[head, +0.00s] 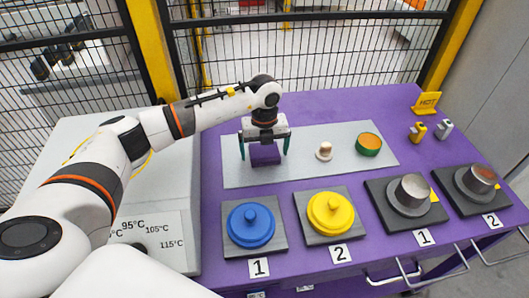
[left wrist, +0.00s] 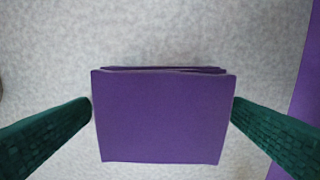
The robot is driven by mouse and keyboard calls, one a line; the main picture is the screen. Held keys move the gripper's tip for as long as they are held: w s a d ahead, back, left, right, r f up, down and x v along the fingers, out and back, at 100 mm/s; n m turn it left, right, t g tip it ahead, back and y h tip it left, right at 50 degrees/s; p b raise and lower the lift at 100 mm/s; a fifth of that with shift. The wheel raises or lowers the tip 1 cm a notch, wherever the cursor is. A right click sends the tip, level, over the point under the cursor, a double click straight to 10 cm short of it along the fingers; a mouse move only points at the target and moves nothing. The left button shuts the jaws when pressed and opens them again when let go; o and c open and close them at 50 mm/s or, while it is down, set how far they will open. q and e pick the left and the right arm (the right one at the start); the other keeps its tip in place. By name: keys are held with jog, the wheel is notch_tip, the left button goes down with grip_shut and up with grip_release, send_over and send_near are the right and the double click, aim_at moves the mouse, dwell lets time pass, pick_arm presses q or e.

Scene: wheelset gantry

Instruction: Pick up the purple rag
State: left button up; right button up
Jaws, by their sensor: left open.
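The purple rag (head: 265,156) is a folded block lying on the grey mat (head: 310,160) in the head view. In the left wrist view the rag (left wrist: 162,118) fills the middle, its folded layers showing along the far edge. My left gripper (head: 264,153) points down over the rag and is open. Its two green fingers stand on either side of the rag, and in the left wrist view the gripper (left wrist: 162,112) has a fingertip close to each side edge. Whether the fingers touch the rag I cannot tell. My right gripper is not in view.
In front are a blue lid (head: 250,227), a yellow lid (head: 331,213) and two metal cylinders (head: 411,190) (head: 479,180) on dark plates. A black mesh fence (head: 320,50) stands behind.

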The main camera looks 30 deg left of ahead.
aim_at(265, 149)
pick_arm(q)
jog(key=c, duration=1)
jog(key=shift+r, duration=0.1)
notch_tip(265, 149, up, 10)
jog(key=shift+f+b, duration=0.1)
jog(key=shift+b, duration=0.3)
